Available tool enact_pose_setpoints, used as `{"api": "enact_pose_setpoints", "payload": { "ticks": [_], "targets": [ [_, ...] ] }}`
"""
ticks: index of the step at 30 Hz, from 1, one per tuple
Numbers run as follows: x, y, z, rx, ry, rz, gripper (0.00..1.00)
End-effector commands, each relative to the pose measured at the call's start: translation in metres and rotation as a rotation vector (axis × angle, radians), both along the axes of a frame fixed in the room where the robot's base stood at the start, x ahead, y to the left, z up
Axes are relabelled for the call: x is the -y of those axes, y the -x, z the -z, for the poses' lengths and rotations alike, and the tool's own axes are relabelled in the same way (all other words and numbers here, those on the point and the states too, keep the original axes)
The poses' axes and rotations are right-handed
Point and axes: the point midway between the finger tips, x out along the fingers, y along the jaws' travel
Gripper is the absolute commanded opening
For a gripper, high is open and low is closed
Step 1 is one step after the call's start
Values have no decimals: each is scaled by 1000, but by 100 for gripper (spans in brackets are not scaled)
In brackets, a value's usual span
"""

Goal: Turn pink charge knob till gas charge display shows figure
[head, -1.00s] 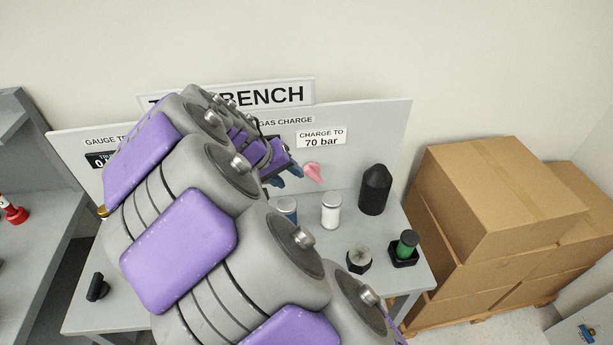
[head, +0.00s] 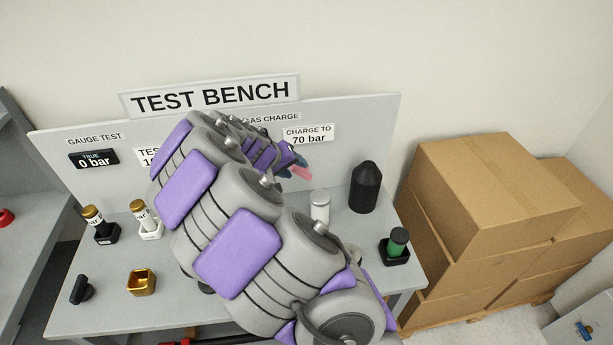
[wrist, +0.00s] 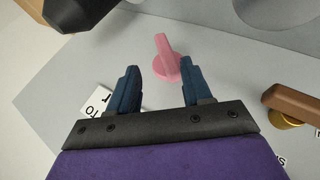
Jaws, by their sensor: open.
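The pink charge knob (wrist: 167,62) is on the grey panel, just beyond my fingertips in the wrist view. In the head view the knob (head: 302,172) shows only in part, beside my gripper (head: 291,165). In the wrist view my gripper (wrist: 158,75) is open, with a dark blue finger on each side. The knob stands nearer the right finger, and I cannot tell whether they touch. The "CHARGE TO 70 bar" sign (head: 308,135) is on the panel above the knob. The gas charge display is hidden behind my arm in the head view.
Cardboard boxes (head: 490,200) stand at right. The gauge test display (head: 94,159) reads 0 bar.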

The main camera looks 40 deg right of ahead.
Motion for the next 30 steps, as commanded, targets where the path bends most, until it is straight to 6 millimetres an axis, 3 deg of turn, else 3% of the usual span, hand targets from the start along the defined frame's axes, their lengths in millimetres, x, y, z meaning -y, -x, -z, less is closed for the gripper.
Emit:
{"api": "enact_pose_setpoints", "payload": {
  "ticks": [1, 3, 12, 24, 30],
  "targets": [
    [9, 6, 16, -18, -1, 15, 45],
    [17, 6, 27, -21, -2, 17, 45],
    [57, 3, 57, -14, -15, 12, 45],
    [47, 2, 55, -12, -1, 9, 44],
    [45, 2, 55, -12, -1, 9, 25]
  ]
}}
